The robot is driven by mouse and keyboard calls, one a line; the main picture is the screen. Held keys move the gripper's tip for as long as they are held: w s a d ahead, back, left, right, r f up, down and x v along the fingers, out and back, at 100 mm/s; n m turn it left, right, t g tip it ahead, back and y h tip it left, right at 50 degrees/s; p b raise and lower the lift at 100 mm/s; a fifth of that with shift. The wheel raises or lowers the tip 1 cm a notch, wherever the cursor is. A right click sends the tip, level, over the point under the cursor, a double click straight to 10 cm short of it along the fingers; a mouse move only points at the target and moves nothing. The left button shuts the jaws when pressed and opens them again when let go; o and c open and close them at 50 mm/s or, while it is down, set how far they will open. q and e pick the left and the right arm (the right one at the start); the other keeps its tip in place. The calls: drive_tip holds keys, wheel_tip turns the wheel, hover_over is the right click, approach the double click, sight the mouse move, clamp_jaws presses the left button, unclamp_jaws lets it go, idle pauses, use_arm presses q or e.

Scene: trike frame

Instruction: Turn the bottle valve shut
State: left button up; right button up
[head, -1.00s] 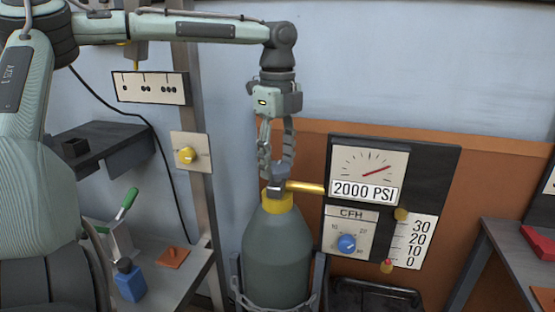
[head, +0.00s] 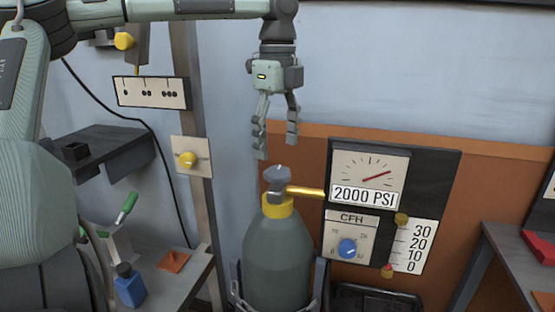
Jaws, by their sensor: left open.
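The grey-green gas bottle (head: 278,255) stands upright in its holder, with a yellow collar (head: 279,208) at its neck. The grey bottle valve (head: 277,174) sits on top, and a brass pipe (head: 305,191) runs from it to the right. My left gripper (head: 277,147) points down above the valve. Its fingers are apart and empty, with a gap between the fingertips and the valve knob. The gauge (head: 366,178) beside the bottle reads 2000 PSI. My right gripper is not in view.
A dark panel right of the bottle carries a blue CFH knob (head: 347,249) and a 0 to 30 scale (head: 414,245). A yellow knob (head: 187,159) is on the post at left. A blue bottle (head: 130,286) stands on the left bench.

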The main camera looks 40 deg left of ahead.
sight(277, 171)
use_arm(q)
wheel_tip(277, 171, up, 7)
drive_tip(key=shift+f, duration=0.2)
idle(0.3)
wheel_tip(277, 171, down, 12)
idle(0.6)
